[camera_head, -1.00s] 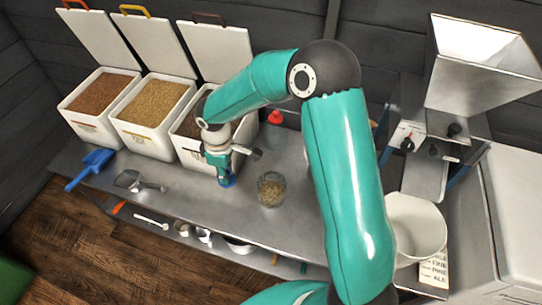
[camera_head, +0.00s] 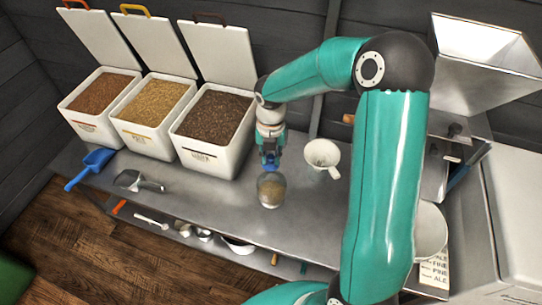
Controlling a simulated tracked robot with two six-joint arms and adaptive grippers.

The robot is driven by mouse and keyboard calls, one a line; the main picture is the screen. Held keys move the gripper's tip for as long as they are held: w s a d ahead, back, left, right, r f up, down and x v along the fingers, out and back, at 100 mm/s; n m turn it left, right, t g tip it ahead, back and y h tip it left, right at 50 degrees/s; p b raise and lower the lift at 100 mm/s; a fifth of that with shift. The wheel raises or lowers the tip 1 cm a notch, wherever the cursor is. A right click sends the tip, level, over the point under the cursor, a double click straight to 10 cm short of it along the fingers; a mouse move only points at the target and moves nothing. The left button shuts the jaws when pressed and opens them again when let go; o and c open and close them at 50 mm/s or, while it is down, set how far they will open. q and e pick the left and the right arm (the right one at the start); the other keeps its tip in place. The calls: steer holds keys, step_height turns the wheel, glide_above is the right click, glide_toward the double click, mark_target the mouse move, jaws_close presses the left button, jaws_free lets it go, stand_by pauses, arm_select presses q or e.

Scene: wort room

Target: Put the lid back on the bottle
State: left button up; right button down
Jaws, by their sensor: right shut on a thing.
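The glass bottle (camera_head: 271,193), a squat clear jar with pale grain in its lower part, stands upright on the steel bench. My right gripper (camera_head: 268,156) points down just above and slightly behind the bottle in the head view. It is shut on a small blue lid (camera_head: 269,165), mostly covered by the fingers. The lid shows just above the bottle's mouth; I cannot tell whether they touch. My left gripper is not in view.
Three white grain bins (camera_head: 205,160) with open lids stand at the back left. A blue scoop (camera_head: 92,165) and a metal scoop (camera_head: 135,181) lie on the left. A mill (camera_head: 470,75) and white bucket (camera_head: 431,230) are at the right.

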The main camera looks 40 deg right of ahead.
steer(key=shift+s+d+n, duration=0.15)
steer(key=shift+n, duration=0.25)
steer(key=shift+f, duration=0.2)
step_height(320, 180, down, 4)
steer(key=b, duration=0.4)
steer(key=shift+f, duration=0.15)
steer(key=shift+f+b, duration=0.7)
steer(key=shift+f, duration=0.15)
steer(key=shift+r+p, duration=0.15)
steer(key=shift+p, duration=0.3)
steer(key=shift+f, duration=0.2)
stand_by(0.8)
stand_by(0.7)
stand_by(0.3)
steer(key=c, duration=0.9)
jaws_free()
